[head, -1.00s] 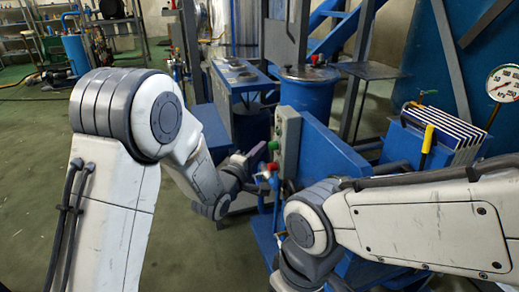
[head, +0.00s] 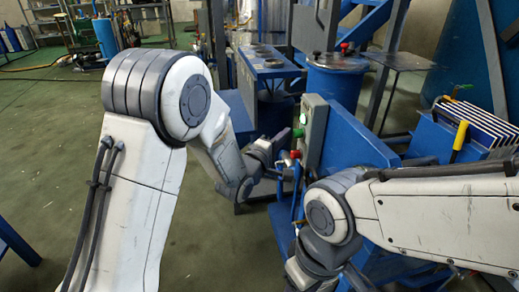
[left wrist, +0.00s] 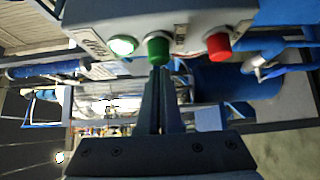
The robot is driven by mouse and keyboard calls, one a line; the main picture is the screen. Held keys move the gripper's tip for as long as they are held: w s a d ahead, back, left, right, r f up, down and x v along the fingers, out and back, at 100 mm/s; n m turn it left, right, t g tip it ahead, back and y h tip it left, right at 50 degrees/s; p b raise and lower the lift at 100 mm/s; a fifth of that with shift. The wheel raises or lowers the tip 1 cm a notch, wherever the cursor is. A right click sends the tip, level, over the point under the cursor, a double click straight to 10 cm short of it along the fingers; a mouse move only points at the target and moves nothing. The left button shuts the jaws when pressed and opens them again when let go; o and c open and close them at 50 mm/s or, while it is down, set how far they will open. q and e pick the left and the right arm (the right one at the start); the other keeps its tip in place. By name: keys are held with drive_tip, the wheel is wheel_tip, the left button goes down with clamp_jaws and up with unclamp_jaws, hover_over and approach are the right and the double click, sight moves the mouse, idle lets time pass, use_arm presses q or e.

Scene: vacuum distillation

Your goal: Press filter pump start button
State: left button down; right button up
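A grey control box (head: 314,128) stands on the blue machine in the head view. Its face carries a lit whitish-green lamp (left wrist: 122,45), a green button (left wrist: 158,47) and a red button (left wrist: 219,44). The lamp also glows in the head view (head: 303,118). My left gripper (left wrist: 160,72) is shut and empty, its fingertips at the green button and seemingly touching it. In the head view my left gripper (head: 284,139) reaches the box from the left. How far the button is pressed in cannot be seen. My right gripper is not in view; only its arm shows.
A blue tank (head: 336,80) stands behind the box. A filter press with white plates (head: 485,125) and a yellow handle (head: 459,142) is at the right. Blue pipes lie just below the box. Open green floor (head: 60,110) spreads at the left.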

use_arm(q)
drive_tip(key=w+a+b+v, duration=0.1)
drive_tip(key=b+v, duration=0.5)
drive_tip(key=v, duration=0.5)
drive_tip(key=shift+a+f, duration=0.15)
drive_tip(key=shift+a, duration=0.3)
drive_tip(key=shift+s, duration=0.15)
